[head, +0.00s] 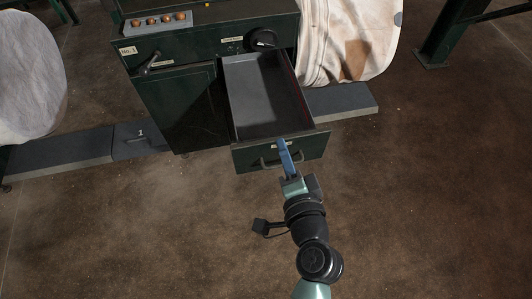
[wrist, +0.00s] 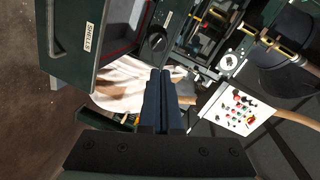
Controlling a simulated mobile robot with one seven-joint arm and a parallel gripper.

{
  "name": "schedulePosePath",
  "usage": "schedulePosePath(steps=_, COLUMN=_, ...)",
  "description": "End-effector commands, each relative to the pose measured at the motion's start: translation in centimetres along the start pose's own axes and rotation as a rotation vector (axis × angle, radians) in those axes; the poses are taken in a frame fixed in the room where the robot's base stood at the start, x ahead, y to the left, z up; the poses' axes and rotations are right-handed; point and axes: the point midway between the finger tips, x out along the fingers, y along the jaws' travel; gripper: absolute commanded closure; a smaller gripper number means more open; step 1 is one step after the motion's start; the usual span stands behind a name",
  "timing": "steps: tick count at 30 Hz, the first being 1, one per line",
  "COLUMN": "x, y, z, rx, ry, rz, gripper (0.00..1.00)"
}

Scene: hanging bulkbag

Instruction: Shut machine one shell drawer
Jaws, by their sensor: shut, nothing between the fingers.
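The shell drawer (head: 262,90) is a dark green drawer with a grey inside, pulled far out of machine one (head: 165,90), which bears a "NO. 1" plate. The drawer looks empty. Its front has a curved handle and a label. In the wrist view the drawer front (wrist: 78,45) is at the upper left, with its handle and a "SHELLS" label. My gripper (head: 287,158) is at the drawer front, at the label right of the handle; I cannot tell whether it touches. Its blue fingers are shut together and empty, as the wrist view also shows (wrist: 161,85).
A stained pale bulk bag (head: 350,40) hangs right of the drawer, and another (head: 28,75) hangs at the left. Low grey platforms (head: 70,152) flank the machine. A lever and a black knob (head: 262,39) sit on the machine front. The brown floor nearby is clear.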

Motion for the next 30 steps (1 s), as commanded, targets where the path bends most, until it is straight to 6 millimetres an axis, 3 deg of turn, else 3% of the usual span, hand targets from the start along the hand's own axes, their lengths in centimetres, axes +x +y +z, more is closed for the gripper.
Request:
schedulePosePath(steps=1, x=-0.8, y=5.1, z=1.9, rx=0.091, ry=-0.015, rz=0.04, gripper=1.0)
schedulePosePath(steps=3, x=-1.8, y=8.5, z=3.3, rx=0.187, ry=-0.024, rz=0.072, gripper=1.0)
schedulePosePath(steps=6, x=-3.0, y=11.3, z=4.5, rx=0.273, ry=-0.028, rz=0.099, gripper=1.0)
schedulePosePath(steps=9, x=-3.2, y=12.2, z=4.9, rx=0.308, ry=-0.028, rz=0.108, gripper=1.0)
schedulePosePath(steps=13, x=-2.0, y=12.1, z=4.9, rx=0.312, ry=-0.029, rz=0.106, gripper=1.0)
schedulePosePath(steps=30, x=8.7, y=12.4, z=5.2, rx=0.306, ry=-0.03, rz=0.106, gripper=1.0)
